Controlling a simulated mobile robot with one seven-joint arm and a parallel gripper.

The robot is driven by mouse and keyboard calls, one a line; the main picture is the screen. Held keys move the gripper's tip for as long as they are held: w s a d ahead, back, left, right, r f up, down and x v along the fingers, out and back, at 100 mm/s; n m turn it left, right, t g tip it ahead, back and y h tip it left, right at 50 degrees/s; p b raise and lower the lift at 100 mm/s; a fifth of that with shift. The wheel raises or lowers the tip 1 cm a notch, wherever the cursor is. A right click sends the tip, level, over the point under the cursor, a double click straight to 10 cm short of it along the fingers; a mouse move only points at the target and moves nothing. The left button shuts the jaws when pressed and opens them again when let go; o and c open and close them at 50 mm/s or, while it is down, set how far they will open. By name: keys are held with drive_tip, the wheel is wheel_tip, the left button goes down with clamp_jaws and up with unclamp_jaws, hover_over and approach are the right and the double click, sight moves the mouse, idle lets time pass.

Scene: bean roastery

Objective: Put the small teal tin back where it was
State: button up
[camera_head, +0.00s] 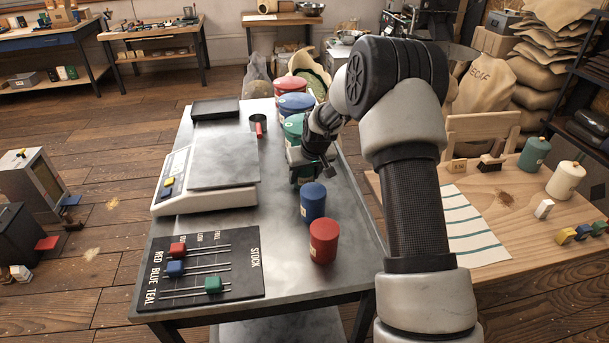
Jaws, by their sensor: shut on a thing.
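The small teal tin (303,180) shows only as a sliver of green, mostly hidden by my gripper (307,168). My gripper is shut on it, low over the metal table, behind the small blue tin (313,203). I cannot tell whether the tin touches the tabletop. The small red tin (324,241) stands in front of the blue one. Behind my gripper, a large teal tin (292,127), a large blue tin (295,104) and a large red tin (288,86) stand in a row running back.
A stock board (200,268) with red, blue and teal sliders lies at the front left. A wooden table (510,212) with a teal canister (535,152) stands right.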

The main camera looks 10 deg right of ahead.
drive_tip(key=shift+f, duration=0.2)
drive_tip(key=o, duration=1.3)
